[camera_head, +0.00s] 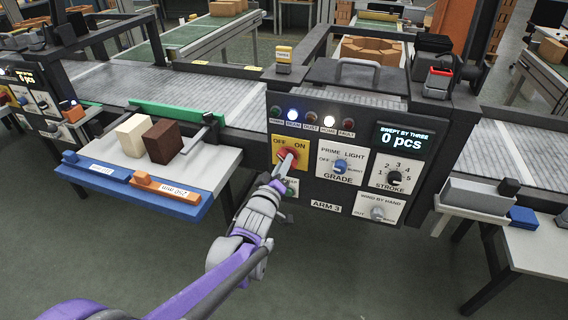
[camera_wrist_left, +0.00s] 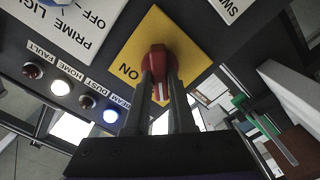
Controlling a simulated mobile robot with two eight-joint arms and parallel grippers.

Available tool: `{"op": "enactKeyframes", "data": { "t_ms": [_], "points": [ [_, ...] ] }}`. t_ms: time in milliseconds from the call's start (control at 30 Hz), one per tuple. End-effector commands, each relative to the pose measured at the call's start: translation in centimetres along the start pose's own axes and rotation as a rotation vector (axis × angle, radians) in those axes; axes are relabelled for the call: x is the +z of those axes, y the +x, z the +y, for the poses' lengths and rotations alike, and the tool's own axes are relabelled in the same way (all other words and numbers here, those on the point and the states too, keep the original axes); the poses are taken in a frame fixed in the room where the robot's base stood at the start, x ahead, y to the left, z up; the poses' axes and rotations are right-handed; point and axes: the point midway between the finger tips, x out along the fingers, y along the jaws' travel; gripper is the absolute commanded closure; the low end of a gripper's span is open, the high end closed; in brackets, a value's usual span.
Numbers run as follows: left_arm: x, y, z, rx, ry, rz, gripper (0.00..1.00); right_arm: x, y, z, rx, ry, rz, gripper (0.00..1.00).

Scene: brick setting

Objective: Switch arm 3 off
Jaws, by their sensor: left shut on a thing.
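The red rotary knob (camera_wrist_left: 158,67) sits on a yellow OFF/ON plate (camera_wrist_left: 186,43) of the arm 3 panel. In the head view, the yellow plate (camera_head: 294,167) is at the panel's left, above the ARM 3 label (camera_head: 326,208). My left gripper (camera_head: 288,160) is shut on the knob. In the left wrist view, its fingers (camera_wrist_left: 160,92) lie on either side of it. The knob's white mark points toward the bottom of that picture. ON shows at the knob's left; OFF is hidden there. My right gripper is not in view.
The panel has a GRADE knob (camera_head: 340,166), a STROKE knob (camera_head: 395,178) and a WIND BY HAND knob (camera_head: 377,213) to the right. The BEAM (camera_head: 292,115) and HOME (camera_head: 329,119) lamps are lit. The display (camera_head: 402,140) reads 0 pcs. A tray table (camera_head: 208,171) with two blocks stands left.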

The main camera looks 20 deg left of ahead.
Motion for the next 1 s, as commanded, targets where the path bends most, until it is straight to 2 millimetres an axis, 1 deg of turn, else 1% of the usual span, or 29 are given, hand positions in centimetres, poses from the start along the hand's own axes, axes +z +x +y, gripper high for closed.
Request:
{"op": "enactKeyframes", "data": {
  "t_ms": [333, 367, 400, 500, 833, 933, 1000],
  "points": [
    [0.1, -0.1, 0.0, -0.002, -0.004, -0.001, 1.00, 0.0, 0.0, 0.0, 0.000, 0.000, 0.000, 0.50],
    [0.1, -0.1, -0.1, -0.002, -0.004, -0.001, 0.72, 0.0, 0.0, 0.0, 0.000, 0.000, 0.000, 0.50],
    [0.1, 0.0, -0.1, -0.002, -0.004, -0.001, 0.65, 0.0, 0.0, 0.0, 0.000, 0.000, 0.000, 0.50],
    [0.1, 0.0, 0.0, -0.001, -0.003, -0.001, 0.47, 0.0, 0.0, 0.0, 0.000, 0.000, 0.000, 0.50],
    [0.0, -0.3, 0.0, 0.000, -0.002, 0.000, 0.47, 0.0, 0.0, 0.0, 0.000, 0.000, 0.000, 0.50],
    [0.0, -1.2, 0.0, 0.000, -0.002, 0.000, 0.47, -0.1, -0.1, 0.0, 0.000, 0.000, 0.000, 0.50],
    [0.0, -2.4, 0.0, 0.000, -0.002, 0.000, 0.47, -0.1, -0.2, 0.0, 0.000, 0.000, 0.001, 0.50]
  ]
}}
